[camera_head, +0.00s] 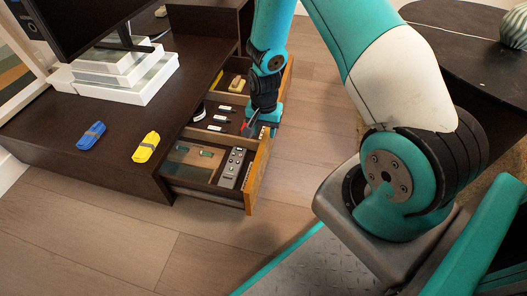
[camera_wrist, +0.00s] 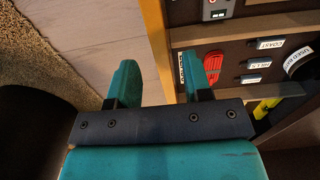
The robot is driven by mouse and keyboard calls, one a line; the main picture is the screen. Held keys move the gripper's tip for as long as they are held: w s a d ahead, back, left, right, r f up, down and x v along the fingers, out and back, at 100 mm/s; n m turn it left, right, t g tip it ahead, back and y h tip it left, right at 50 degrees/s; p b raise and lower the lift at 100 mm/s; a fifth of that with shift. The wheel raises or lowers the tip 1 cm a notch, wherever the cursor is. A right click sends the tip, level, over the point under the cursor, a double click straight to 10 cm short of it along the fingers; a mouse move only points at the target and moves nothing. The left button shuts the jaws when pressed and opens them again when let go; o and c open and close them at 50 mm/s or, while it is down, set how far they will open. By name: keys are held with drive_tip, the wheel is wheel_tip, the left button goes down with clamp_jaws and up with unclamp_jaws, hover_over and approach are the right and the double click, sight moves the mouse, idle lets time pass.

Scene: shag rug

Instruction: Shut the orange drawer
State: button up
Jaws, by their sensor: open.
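The orange drawer front (camera_head: 258,172) stands pulled out from the dark low cabinet. Its inside shows compartments with small labelled items and a grey device. My gripper (camera_head: 262,122) is over the top edge of the drawer front, partly hidden by my own wrist. In the wrist view, my open gripper (camera_wrist: 162,80) has its left finger over the floor outside and its right finger on the inner side of the drawer front (camera_wrist: 156,40). Whether either finger touches the panel I cannot tell.
The dark cabinet (camera_head: 120,172) carries a yellow item (camera_head: 146,147), a blue item (camera_head: 91,136) and a monitor on stacked white boxes (camera_head: 125,78). A red item (camera_wrist: 212,66) lies in the drawer near the right finger. A dark table (camera_head: 465,45) stands at right. Wood floor before the drawer is clear.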

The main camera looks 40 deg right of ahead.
sight(264, 139)
wheel_tip(264, 139, down, 7)
drive_tip(key=b, duration=0.3)
drive_tip(key=shift+f, duration=0.1)
clamp_jaws()
